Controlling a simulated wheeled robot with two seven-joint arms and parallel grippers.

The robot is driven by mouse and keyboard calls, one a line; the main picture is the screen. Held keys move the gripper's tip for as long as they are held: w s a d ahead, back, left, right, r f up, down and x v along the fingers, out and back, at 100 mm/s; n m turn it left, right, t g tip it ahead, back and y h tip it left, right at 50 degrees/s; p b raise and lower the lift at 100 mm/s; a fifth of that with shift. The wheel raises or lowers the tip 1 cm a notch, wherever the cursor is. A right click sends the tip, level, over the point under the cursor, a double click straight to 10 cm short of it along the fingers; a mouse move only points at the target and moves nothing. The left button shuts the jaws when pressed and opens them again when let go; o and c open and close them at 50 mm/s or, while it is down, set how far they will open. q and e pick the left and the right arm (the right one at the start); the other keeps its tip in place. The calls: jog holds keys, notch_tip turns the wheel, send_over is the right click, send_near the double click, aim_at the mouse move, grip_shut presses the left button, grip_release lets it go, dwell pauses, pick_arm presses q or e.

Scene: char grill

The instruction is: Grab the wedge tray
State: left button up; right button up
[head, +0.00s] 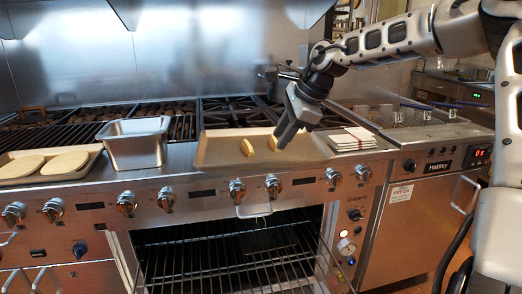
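The wedge tray (220,152) is a shallow pale tray on the front ledge of the stove, in the middle of the head view. Two yellow wedges, a left one (247,147) and a right one (272,142), lie in it. My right gripper (286,138) comes in from the upper right and points down over the right part of the tray. It hides some of the tray there. I cannot tell whether its fingers are apart or touch the tray. My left gripper is not in view.
A deep steel pan (136,150) stands left of the tray. Farther left is a tray (82,174) with two flat oval pieces. A stack of white cloths or papers (351,139) lies to the right. Below, the oven is open with a wire rack (225,268) showing. Knobs line the stove front.

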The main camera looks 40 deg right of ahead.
aim_at(261, 168)
jog(key=x, duration=0.9)
jog(key=shift+s, duration=0.15)
grip_shut()
jog(key=shift+r, duration=0.15)
